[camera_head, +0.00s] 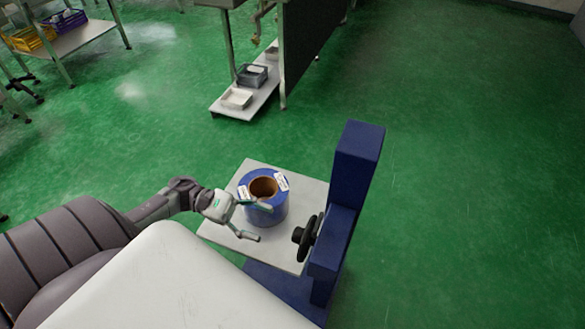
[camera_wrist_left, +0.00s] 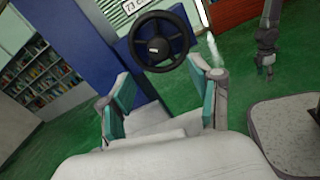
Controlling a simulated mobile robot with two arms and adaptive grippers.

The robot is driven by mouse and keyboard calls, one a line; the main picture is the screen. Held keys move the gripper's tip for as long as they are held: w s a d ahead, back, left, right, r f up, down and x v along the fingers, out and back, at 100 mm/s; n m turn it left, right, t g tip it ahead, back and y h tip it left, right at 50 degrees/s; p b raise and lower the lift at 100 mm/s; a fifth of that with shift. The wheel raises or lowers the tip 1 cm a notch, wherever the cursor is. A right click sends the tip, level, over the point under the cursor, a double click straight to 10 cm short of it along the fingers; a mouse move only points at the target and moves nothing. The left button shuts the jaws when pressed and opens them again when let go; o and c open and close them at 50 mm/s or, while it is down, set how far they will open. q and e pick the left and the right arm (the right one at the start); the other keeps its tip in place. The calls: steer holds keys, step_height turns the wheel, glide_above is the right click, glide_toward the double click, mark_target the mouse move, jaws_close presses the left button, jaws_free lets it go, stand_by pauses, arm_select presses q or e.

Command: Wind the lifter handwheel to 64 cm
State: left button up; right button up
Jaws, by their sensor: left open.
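The blue lifter (camera_head: 357,165) stands right of centre in the head view. Its black handwheel (camera_head: 307,238) sits on the side of the column. In the left wrist view the handwheel (camera_wrist_left: 160,40) is upper centre, its round rim and hub facing the camera. A white label (camera_wrist_left: 135,5) above it is cut off at the top edge; it seems to begin with 73. My left gripper (camera_head: 254,220) is open, short of the wheel and apart from it. In the left wrist view its teal-padded fingers (camera_wrist_left: 163,80) are spread with nothing between them.
A blue roll with a brown core (camera_head: 265,203) stands on the lifter's grey platform (camera_head: 226,236), close by my left gripper. A bench with a low shelf of trays (camera_head: 245,100) is at the back. Green floor to the right is clear.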

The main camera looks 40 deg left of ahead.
arm_select(q)
steer(key=p+x, duration=0.2)
steer(key=x, duration=0.6)
steer(key=shift+p, duration=0.35)
arm_select(e)
steer(key=shift+d+r, duration=0.4)
steer(key=shift+r, duration=0.45)
steer(key=shift+d+r, duration=0.35)
steer(key=shift+r, duration=0.5)
arm_select(q)
steer(key=shift+c, duration=0.3)
steer(key=c, duration=1.1)
arm_select(e)
steer(key=shift+a, duration=0.15)
